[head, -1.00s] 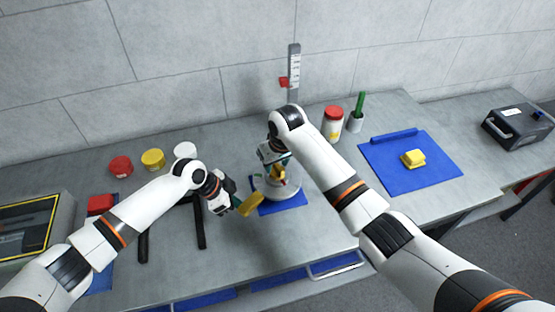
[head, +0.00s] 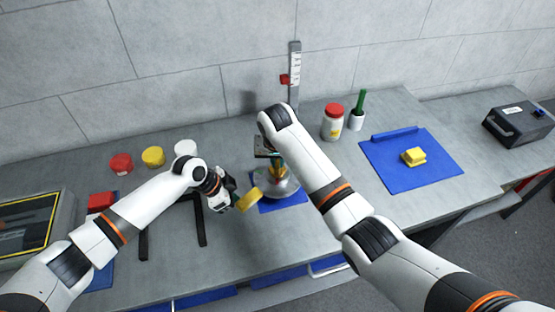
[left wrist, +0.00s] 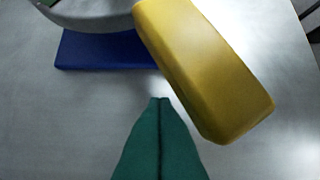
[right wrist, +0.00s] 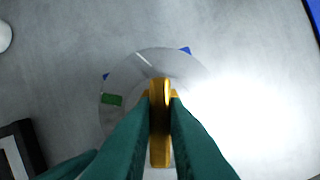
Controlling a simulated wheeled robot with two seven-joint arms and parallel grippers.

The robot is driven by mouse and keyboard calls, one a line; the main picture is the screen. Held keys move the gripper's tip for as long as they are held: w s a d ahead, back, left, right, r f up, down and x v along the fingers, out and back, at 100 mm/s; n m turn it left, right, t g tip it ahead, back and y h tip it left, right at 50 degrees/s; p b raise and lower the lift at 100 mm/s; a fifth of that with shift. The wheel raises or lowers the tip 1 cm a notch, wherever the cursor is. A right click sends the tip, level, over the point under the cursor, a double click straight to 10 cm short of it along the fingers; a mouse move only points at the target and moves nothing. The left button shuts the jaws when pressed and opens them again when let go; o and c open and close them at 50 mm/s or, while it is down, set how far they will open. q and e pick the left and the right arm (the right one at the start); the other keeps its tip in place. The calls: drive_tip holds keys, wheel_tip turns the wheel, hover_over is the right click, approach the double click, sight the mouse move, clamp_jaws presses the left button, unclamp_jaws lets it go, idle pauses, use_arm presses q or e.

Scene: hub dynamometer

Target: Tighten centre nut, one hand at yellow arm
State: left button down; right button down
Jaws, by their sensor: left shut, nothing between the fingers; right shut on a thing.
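The hub dynamometer's round grey disc (head: 285,188) sits on a blue mat (head: 292,203); it also shows in the right wrist view (right wrist: 118,88). The yellow arm (head: 246,200) sticks out from the disc towards the lower left. My left gripper (head: 236,202) is shut and empty beside the yellow arm. In the left wrist view its green fingertips (left wrist: 160,100) are just left of the yellow arm (left wrist: 205,70); contact is unclear. My right gripper (right wrist: 159,110) is shut on the orange-yellow bar of the centre nut (right wrist: 160,135), above the disc's middle. My right arm partly hides the hub in the head view.
A scale post with a red marker (head: 293,75) stands behind the hub. A red-lidded jar (head: 332,123) and a cup with a green stick (head: 356,119) stand back right. A blue mat (head: 430,172) with a yellow block is at right. Several coloured lids (head: 153,157) and black tools (head: 201,224) are at left.

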sight(239, 204)
drive_tip(key=m, duration=0.3)
drive_tip(key=shift+a+m+h, duration=0.15)
drive_tip(key=shift+m+h, duration=0.15)
drive_tip(key=shift+h, duration=0.1)
drive_tip(key=m, duration=0.3)
drive_tip(key=shift+m+g+h, duration=0.4)
use_arm(q)
drive_tip(key=shift+s+d, duration=0.1)
drive_tip(key=shift+s+d, duration=1.05)
drive_tip(key=shift+d, duration=0.1)
